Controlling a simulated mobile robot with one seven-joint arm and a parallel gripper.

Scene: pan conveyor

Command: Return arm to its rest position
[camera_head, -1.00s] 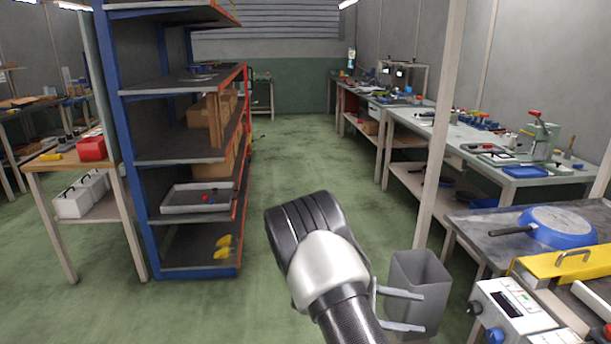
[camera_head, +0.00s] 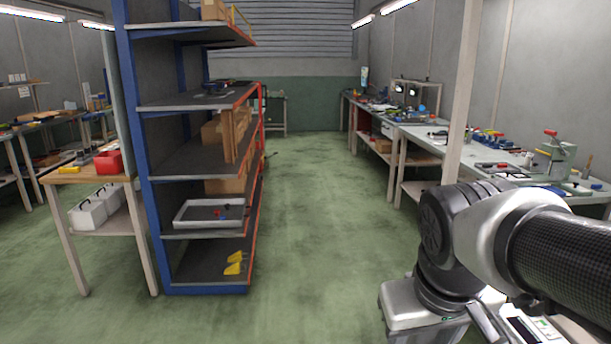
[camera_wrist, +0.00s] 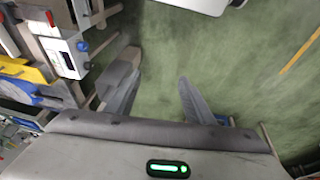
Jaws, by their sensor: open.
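My arm (camera_head: 560,255) reaches in from the right of the head view, bent, with its wrist end low at the bottom right. My gripper (camera_wrist: 157,70) shows in the wrist view with its two fingers apart and nothing between them. Green floor lies beneath it. In the head view the gripper is mostly cut off or hidden by the arm. In the wrist view a blue pan (camera_wrist: 47,96), only partly visible, lies at the left beside a yellow bar (camera_wrist: 25,72) and a white control box (camera_wrist: 62,52).
A blue and orange shelf rack (camera_head: 150,215) stands left of the aisle. Workbenches (camera_head: 420,145) line the right wall behind a pale post (camera_head: 462,100). The green floor (camera_head: 315,230) between is clear.

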